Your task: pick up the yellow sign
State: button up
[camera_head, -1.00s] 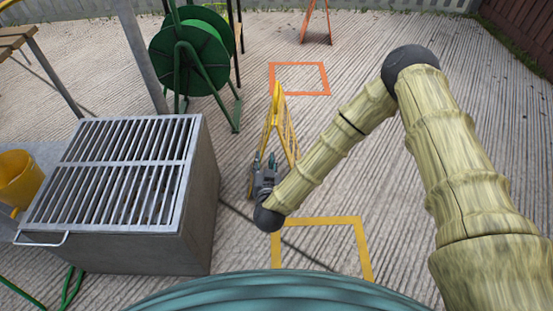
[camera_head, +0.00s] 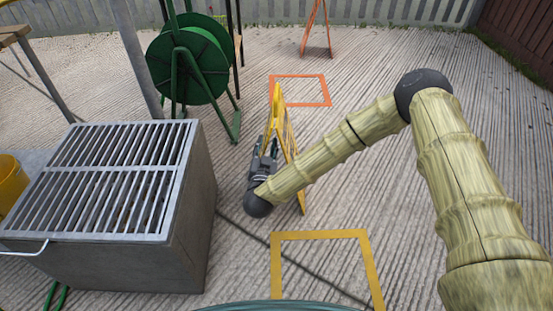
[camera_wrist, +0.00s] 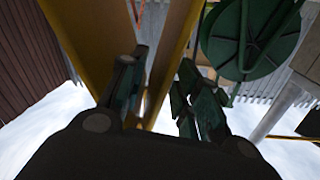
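The yellow sign (camera_head: 287,135) is a folding A-frame standing upright on the ribbed ground, at the centre of the head view. My arm crosses in front of its lower part. My gripper (camera_head: 267,145) is at the sign's left side, near its upper half. In the wrist view the sign's yellow panels (camera_wrist: 172,55) rise close in front of my gripper (camera_wrist: 158,75). The two dark fingers stand apart, with a yellow panel between or just behind them. I cannot tell whether either finger touches it.
A grill-topped metal box (camera_head: 185,225) stands close on the left. A green hose reel (camera_head: 188,62) is behind it. A yellow floor square (camera_head: 320,235) is in front of the sign, an orange square (camera_head: 300,76) behind it. An orange sign (camera_head: 317,30) stands at the back.

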jog(key=w+b, duration=0.3)
jog(key=w, duration=0.1)
jog(key=shift+d, duration=0.15)
jog(key=shift+w+r, duration=0.25)
jog(key=shift+w, duration=0.35)
jog(key=shift+c, duration=0.2)
grip_shut()
